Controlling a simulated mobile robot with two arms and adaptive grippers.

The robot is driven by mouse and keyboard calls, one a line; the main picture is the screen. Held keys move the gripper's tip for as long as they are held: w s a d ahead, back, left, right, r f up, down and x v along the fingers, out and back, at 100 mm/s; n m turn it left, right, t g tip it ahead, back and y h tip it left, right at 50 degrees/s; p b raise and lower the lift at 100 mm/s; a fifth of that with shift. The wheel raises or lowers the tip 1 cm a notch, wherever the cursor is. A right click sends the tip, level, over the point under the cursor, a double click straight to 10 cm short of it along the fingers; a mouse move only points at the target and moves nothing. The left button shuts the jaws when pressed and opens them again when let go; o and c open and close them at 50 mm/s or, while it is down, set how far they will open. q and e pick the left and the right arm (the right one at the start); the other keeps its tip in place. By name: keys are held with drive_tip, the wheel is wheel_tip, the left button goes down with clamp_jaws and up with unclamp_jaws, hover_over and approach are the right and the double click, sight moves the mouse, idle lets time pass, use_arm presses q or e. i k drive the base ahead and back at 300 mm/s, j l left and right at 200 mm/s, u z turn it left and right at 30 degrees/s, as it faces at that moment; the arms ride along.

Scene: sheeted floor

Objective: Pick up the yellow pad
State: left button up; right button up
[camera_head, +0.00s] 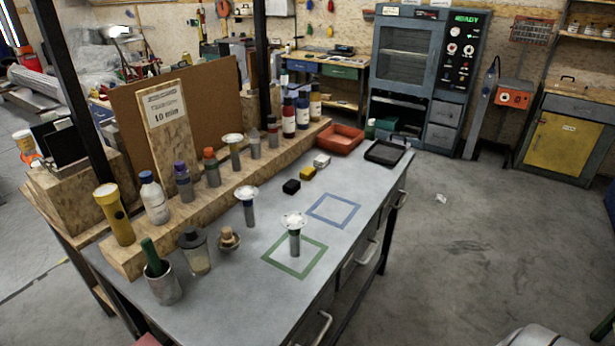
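The yellow pad (308,173) is a small block lying on the grey workbench top (225,305). It sits in a short row between a black pad (291,187) at its near left and a white pad (321,160) at its far right. The three are close together but look apart. Nothing covers the yellow pad.
A green square outline (267,260) with a white-topped tool (294,235) standing inside it and an empty blue square outline (350,220) are nearer. A wooden ledge with bottles (289,117) runs behind. A red tray (341,139) and a black tray (369,155) stand at the far end.

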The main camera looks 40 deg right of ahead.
sight(309, 172)
drive_tip(key=l+u, duration=0.6)
drive_tip(key=u, duration=0.15)
drive_tip(key=l+u, duration=0.1)
drive_tip(key=l, duration=0.4)
drive_tip(key=l+u, duration=0.1)
drive_tip(key=l, duration=0.4)
drive_tip(key=k+l+u, duration=0.1)
drive_tip(key=l, duration=0.4)
drive_tip(key=k+l+u, duration=0.1)
drive_tip(key=l, duration=0.4)
drive_tip(key=k+l+u, duration=0.1)
drive_tip(key=l, duration=0.35)
